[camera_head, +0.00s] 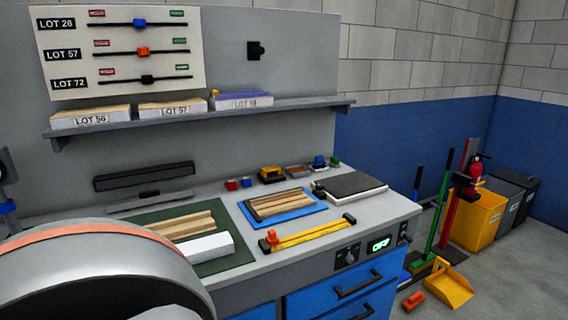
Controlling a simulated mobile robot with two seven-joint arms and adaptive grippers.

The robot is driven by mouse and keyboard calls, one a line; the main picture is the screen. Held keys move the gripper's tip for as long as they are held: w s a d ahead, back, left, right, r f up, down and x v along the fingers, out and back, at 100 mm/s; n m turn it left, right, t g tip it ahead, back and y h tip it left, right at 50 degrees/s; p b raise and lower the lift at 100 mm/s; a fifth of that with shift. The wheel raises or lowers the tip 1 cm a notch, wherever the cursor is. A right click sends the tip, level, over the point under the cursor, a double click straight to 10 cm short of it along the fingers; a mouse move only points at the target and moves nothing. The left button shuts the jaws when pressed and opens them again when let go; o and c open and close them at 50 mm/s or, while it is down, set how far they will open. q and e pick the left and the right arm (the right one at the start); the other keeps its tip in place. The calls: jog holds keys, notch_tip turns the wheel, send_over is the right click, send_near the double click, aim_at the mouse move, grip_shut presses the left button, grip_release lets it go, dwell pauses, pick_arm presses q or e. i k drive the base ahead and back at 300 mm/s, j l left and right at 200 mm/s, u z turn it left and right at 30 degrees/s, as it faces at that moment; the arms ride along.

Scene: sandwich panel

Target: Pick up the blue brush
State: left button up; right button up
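A long blue handle (417,184) stands upright on the floor beyond the right end of the workbench. Its lower part is hidden behind the bench. A blue piece (404,276) shows low on the floor by the bench, but I cannot tell whether it belongs to that handle. A small blue item (319,161) sits at the back right of the bench top, too small to identify as a brush. Neither of my grippers can be made out. A large grey rounded part with an orange band fills the lower left and hides part of the bench.
The workbench (385,208) holds wood strips on a blue mat (251,214), a yellow bar (312,234) and a dark slab (350,184). Green and red handles, a yellow bin (474,219), a yellow dustpan (449,287) and an orange brush (413,300) stand or lie at right.

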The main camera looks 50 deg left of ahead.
aim_at(318, 162)
jog(key=u, duration=1.45)
jog(key=i+l, duration=0.15)
jog(key=l, duration=0.25)
jog(key=i+l, duration=0.2)
jog(key=l, duration=0.15)
jog(key=i+l+u, duration=0.1)
jog(key=l, duration=0.25)
jog(key=i+l+u, duration=0.15)
jog(key=l, duration=0.3)
jog(key=i+l+u, duration=0.1)
jog(key=l, duration=0.4)
jog(key=i+l+u, duration=0.15)
jog(key=i+l, duration=0.15)
jog(key=l, duration=0.2)
jog(key=i+l+u, duration=0.1)
jog(key=l, duration=0.4)
jog(key=i+l+u, duration=0.15)
jog(key=l, duration=0.35)
jog(key=l+u, duration=0.15)
jog(key=l, duration=0.4)
jog(key=i, duration=0.05)
